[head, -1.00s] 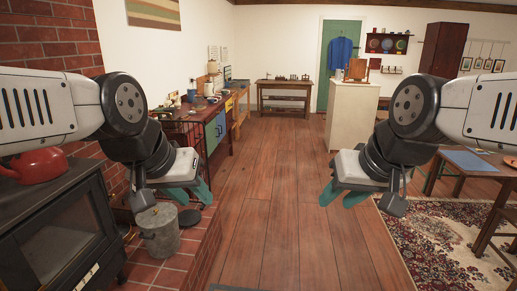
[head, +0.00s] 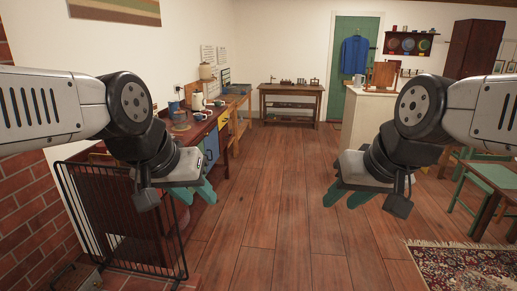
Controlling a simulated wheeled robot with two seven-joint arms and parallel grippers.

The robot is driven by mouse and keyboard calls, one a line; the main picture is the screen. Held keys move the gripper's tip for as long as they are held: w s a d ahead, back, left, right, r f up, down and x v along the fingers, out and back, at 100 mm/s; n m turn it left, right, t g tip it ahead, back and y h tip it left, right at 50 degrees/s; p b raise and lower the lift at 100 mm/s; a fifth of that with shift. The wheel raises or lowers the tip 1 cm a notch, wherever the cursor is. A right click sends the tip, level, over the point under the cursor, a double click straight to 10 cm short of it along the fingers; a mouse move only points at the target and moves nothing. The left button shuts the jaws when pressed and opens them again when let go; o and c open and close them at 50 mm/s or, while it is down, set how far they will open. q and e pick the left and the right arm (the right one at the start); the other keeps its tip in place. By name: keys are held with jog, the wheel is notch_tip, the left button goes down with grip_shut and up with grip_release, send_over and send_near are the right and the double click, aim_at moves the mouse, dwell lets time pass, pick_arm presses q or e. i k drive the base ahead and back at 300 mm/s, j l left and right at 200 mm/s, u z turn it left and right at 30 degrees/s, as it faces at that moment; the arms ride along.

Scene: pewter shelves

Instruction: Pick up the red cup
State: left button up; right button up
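I cannot make out a red cup for certain in the head view. Several small cups and vessels stand on the wooden counter (head: 183,130) at the left, among them a blue one (head: 174,107) and a small one with a blue tint (head: 197,117). They are too small to tell apart well. My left gripper (head: 198,196) hangs in front of the counter, with its teal fingers apart and nothing between them. My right gripper (head: 345,199) hangs over open floor, also with fingers apart and empty.
A black wire guard (head: 120,235) stands at the lower left beside a brick wall (head: 30,210). The wooden floor (head: 275,190) is clear down the middle.

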aim_at(206, 112)
jog(key=i, duration=4.2)
jog(key=i+l+u, duration=0.1)
jog(key=i+u, duration=0.25)
jog(key=i, duration=0.15)
jog(key=i+l+u, duration=0.2)
jog(key=i+u, duration=0.15)
jog(key=i+l+u, duration=0.4)
jog(key=i, duration=0.15)
jog(key=i+l+u, duration=0.15)
jog(key=u, duration=0.15)
jog(key=i+l+u, duration=0.15)
jog(key=u, duration=1)
jog(key=l+u, duration=0.2)
jog(key=u, duration=0.2)
jog(key=k+l+u, duration=0.1)
jog(key=u, duration=0.3)
jog(key=l, duration=0.05)
